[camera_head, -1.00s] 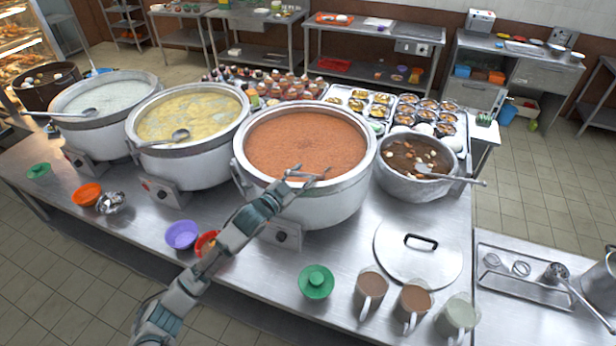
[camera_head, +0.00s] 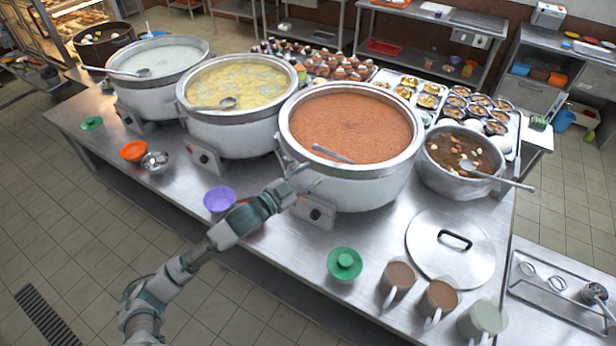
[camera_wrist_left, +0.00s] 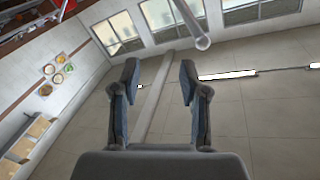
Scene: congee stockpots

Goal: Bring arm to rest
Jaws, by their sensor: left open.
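My left arm comes in from the lower left in the head view. Its gripper (camera_head: 303,184) is in front of the large pot of red-orange congee (camera_head: 350,130), near the rim, and looks apart from the ladle. In the left wrist view my gripper (camera_wrist_left: 159,78) has its two fingers spread, with nothing between them. A ladle handle (camera_head: 333,154) lies across the near side of the red-orange congee; its bowl is not visible. In the left wrist view a pale rod (camera_wrist_left: 190,25) shows beyond the fingers. My right gripper is not in view.
A yellow congee pot (camera_head: 230,100), a white congee pot (camera_head: 160,68) and a smaller brown soup pot (camera_head: 460,160) stand alongside.

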